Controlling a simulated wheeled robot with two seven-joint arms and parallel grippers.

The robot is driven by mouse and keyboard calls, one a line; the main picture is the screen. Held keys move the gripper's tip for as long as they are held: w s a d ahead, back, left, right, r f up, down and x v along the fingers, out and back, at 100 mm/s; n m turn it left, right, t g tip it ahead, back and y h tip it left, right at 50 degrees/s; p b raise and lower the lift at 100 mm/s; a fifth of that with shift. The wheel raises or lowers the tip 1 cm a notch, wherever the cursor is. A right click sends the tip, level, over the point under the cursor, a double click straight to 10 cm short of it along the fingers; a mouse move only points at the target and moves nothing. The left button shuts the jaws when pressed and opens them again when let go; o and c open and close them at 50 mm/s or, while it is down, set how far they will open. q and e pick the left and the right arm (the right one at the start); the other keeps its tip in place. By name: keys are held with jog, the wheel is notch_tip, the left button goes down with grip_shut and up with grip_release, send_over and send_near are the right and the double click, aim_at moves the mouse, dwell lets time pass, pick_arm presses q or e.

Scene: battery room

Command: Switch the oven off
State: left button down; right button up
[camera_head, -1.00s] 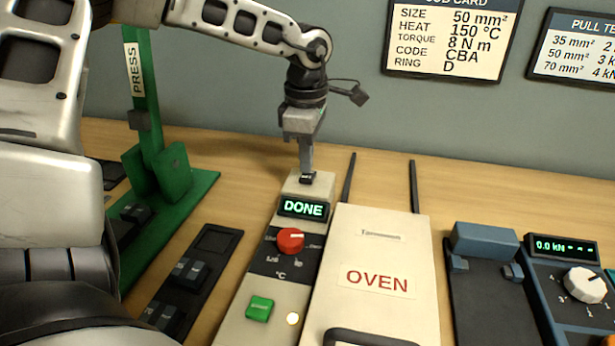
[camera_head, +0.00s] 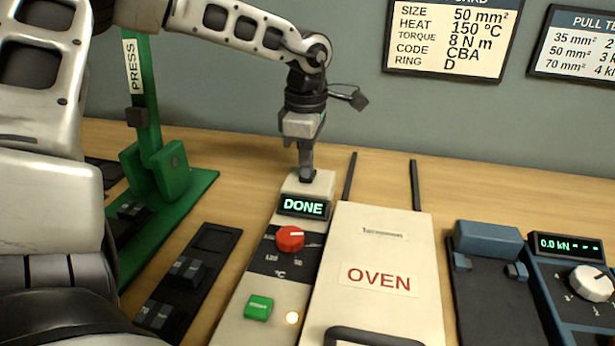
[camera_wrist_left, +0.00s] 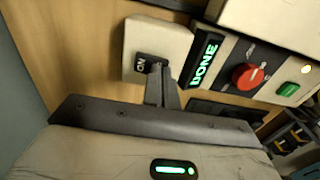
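The oven (camera_head: 425,270) is a cream unit with a closed lid marked OVEN. Its control panel (camera_head: 235,325) on the left has a display (camera_head: 303,206) reading DONE, a red dial (camera_head: 290,238), a green button (camera_head: 258,307) and a lit lamp (camera_head: 292,318). A black rocker switch (camera_wrist_left: 141,65) marked ON sits at the panel's far end, partly hidden by the fingers. My left gripper (camera_head: 307,172) points down with its fingers together at the switch; it also shows in the left wrist view (camera_wrist_left: 157,72). It appears to touch the switch. My right gripper is not in view.
A green press (camera_head: 165,175) and a black tray (camera_head: 215,238) with dark blocks are left of the oven. A blue-black pull tester (camera_head: 490,300) is on the right. Cards (camera_head: 450,40) hang on the wall behind. Bare wood lies behind the panel.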

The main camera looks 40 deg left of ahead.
pick_arm(q)
jog(key=shift+f, duration=0.25)
jog(key=shift+r, duration=0.1)
jog(key=shift+r+p, duration=1.8)
jog(key=shift+r, duration=1.65)
